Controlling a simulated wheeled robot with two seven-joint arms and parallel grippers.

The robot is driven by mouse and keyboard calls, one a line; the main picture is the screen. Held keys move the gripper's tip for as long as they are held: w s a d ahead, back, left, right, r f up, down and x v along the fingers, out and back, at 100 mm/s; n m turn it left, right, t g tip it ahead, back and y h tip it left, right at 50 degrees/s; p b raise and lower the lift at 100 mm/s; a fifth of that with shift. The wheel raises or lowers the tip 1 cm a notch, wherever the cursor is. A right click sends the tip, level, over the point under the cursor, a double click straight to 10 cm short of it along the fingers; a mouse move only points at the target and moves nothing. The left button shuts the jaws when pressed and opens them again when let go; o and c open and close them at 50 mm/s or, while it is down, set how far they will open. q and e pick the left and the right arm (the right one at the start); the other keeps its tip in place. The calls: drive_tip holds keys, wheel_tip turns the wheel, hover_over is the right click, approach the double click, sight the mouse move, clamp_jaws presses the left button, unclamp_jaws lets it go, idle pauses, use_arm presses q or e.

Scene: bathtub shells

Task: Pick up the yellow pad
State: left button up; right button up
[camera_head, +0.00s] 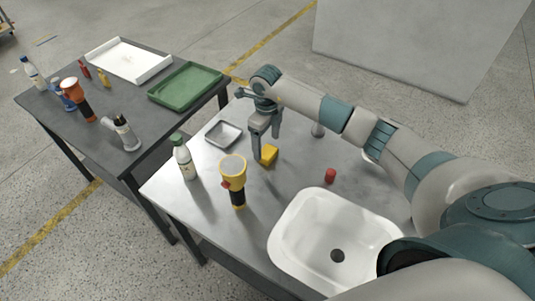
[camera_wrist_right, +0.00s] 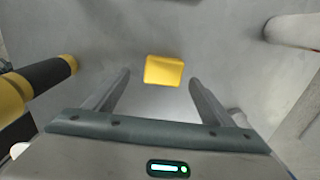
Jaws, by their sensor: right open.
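The yellow pad (camera_head: 269,155) is a small block lying on the grey metal table. In the right wrist view the pad (camera_wrist_right: 163,71) lies between and just beyond the two fingers. My right gripper (camera_head: 264,150) is open, pointing down, with its fingers close beside the pad in the head view. In the wrist view the right gripper (camera_wrist_right: 160,82) has nothing between its fingers touching the pad that I can make out. My left gripper is not in view.
A yellow and black flashlight (camera_head: 233,180) and a white bottle with a green cap (camera_head: 184,158) stand nearby on the left. A small metal tray (camera_head: 223,134) lies behind them. A red object (camera_head: 330,175) and a white sink (camera_head: 296,225) are to the right.

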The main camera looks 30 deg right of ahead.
sight(267, 151)
drive_tip(key=shift+d+f+p, duration=0.15)
drive_tip(key=shift+f+p, duration=0.4)
drive_tip(key=shift+p, duration=0.1)
drive_tip(key=f, duration=0.1)
drive_tip(key=f+p, duration=0.1)
drive_tip(key=f, duration=0.1)
drive_tip(key=shift+w+d, duration=0.1)
drive_tip(key=shift+w, duration=0.1)
drive_tip(key=shift+f, duration=0.4)
drive_tip(key=shift+c, duration=0.4)
drive_tip(key=c, duration=1.1)
drive_tip(key=shift+o, duration=0.2)
drive_tip(key=shift+r, duration=0.15)
